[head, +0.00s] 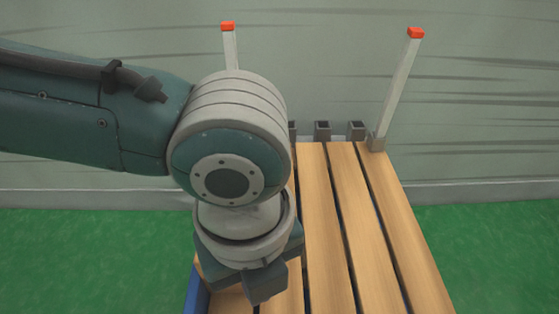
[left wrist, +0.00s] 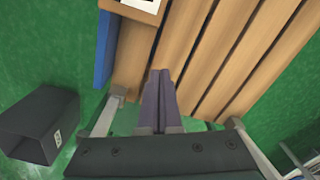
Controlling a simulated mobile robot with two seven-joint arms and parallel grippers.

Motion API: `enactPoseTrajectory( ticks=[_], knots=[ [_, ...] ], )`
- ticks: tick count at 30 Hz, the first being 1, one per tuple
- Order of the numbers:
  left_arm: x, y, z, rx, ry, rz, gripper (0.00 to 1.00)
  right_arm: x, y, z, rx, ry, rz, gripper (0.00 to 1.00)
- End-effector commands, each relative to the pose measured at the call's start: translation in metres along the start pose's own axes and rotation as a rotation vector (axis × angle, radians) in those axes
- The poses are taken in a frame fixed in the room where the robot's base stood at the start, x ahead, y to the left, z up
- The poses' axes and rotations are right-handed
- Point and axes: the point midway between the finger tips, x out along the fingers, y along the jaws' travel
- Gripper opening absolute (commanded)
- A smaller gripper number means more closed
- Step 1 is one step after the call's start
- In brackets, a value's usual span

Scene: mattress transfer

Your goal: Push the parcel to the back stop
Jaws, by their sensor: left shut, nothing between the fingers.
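The parcel (left wrist: 140,6) shows only in part, at the top edge of the left wrist view. It is a tan box with a white label, on the slats near the blue strip. In the head view I cannot see it; my left arm covers that area. My left gripper (left wrist: 160,76) is shut and empty, its dark fingers together over the slats, below and apart from the parcel in that picture. In the head view its fingertips are hidden under the wrist. Which part is the back stop is unclear; small dark blocks (head: 322,130) stand at the slats' far end. My right gripper is out of view.
The wooden slatted deck (head: 322,220) has gaps between slats. A white post with a red tip (head: 403,85) stands at its far right, another (head: 230,45) further left. A blue strip (left wrist: 104,50) edges the deck. A dark bin (left wrist: 38,125) is on the green floor.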

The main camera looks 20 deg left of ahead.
Motion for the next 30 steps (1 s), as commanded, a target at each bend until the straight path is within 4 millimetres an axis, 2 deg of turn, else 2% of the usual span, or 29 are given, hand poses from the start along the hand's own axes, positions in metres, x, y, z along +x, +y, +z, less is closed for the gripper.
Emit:
enactPoseTrajectory(
  ticks=[1, 3, 11, 15, 18, 30],
  knots=[
    [0.015, 0.001, -0.001, 0.001, 0.001, 0.004, 0.00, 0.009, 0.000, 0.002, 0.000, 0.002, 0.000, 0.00],
    [0.031, 0.001, -0.001, 0.001, 0.000, 0.004, 0.00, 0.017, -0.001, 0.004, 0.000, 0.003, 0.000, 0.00],
    [0.086, 0.001, 0.000, 0.003, -0.001, 0.003, 0.00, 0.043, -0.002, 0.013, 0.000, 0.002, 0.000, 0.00],
    [0.081, 0.001, 0.024, 0.000, -0.004, 0.000, 0.00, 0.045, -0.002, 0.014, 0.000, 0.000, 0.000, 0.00],
    [0.081, 0.000, 0.034, 0.001, -0.003, 0.001, 0.00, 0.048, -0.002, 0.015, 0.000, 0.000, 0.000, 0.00],
    [0.079, 0.001, 0.041, 0.002, -0.001, 0.002, 0.00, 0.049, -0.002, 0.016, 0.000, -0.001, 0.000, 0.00]
  ],
)
